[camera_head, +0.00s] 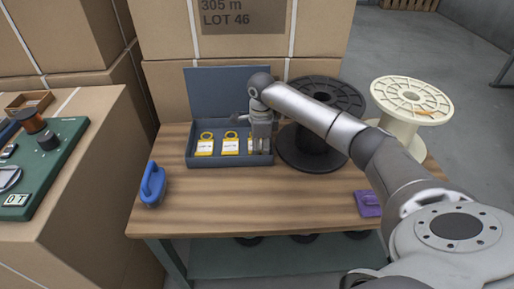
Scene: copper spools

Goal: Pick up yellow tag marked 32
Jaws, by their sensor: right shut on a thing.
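Several yellow tags with white labels sit in a blue-grey open box on the wooden table. One yellow tag (205,145) is at the box's left, and another yellow tag (230,144) is beside it. The numbers on the labels are too small to read. My right gripper (261,149) points down into the right part of the box (230,162). It is shut on a third yellow tag (250,146), which is mostly hidden behind the fingers. My left gripper is not in view.
A black spool (310,155) stands close right of the box, and a cream spool (400,120) stands further right. A blue handled tool (152,185) lies at the table's left, a purple object (367,204) at the right. The front middle of the table (250,205) is clear.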

